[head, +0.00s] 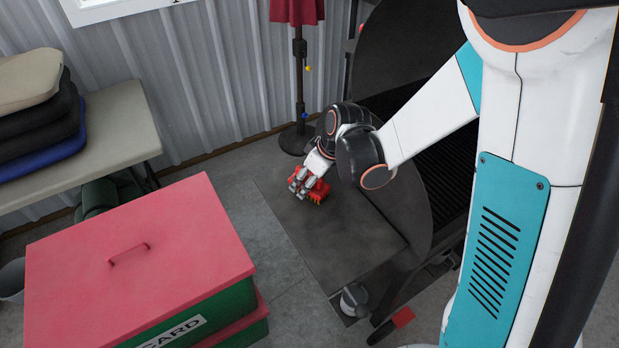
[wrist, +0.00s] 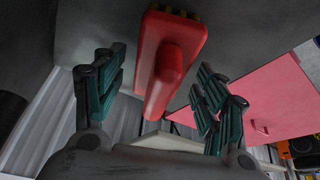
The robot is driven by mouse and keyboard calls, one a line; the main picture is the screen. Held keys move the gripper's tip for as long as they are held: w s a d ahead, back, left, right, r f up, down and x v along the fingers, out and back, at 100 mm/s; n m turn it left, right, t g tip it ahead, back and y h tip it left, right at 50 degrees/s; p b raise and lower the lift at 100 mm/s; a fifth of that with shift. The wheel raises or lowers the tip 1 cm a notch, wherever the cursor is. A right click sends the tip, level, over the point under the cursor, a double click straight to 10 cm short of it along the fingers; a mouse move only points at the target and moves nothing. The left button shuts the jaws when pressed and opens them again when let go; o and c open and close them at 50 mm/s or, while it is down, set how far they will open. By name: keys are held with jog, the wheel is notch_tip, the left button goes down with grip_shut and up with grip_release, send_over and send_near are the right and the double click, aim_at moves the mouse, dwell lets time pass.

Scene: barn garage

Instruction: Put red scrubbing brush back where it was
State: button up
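The red scrubbing brush (head: 319,191) with yellow bristles is at the far left part of the dark flat side shelf (head: 350,240) of the black grill-like unit. My gripper (head: 302,182) is right at the brush and partly covers it. In the wrist view, the brush (wrist: 170,55) lies between the two fingers of my gripper (wrist: 160,90), its raised handle pointing toward the palm. The fingers are spread, with a visible gap on each side of the handle. Whether the brush touches the shelf is hard to tell.
A large green box with a pink lid (head: 140,262) stands left of the shelf. A bench (head: 112,130) with stacked cushions (head: 40,110) is by the metal wall. A dark stand (head: 298,138) with red cloth rises behind the shelf. The shelf's front part is clear.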

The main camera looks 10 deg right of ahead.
jog(key=p+v, duration=0.5)
jog(key=v, duration=0.8)
jog(key=s+d+r+m+t+h, duration=0.1)
jog(key=s+d+r+m+t, duration=0.1)
jog(key=s+d+r+m, duration=0.2)
jog(key=s+d+r+m+t+h, duration=0.1)
jog(key=s+d+r+m+h, duration=0.1)
jog(key=s+d+r+m, duration=0.2)
jog(key=s+r+m, duration=0.1)
jog(key=s+r, duration=0.2)
jog(key=s, duration=0.5)
jog(key=shift+s+r+t, duration=0.2)
jog(key=shift+r+t, duration=0.2)
dwell(0.4)
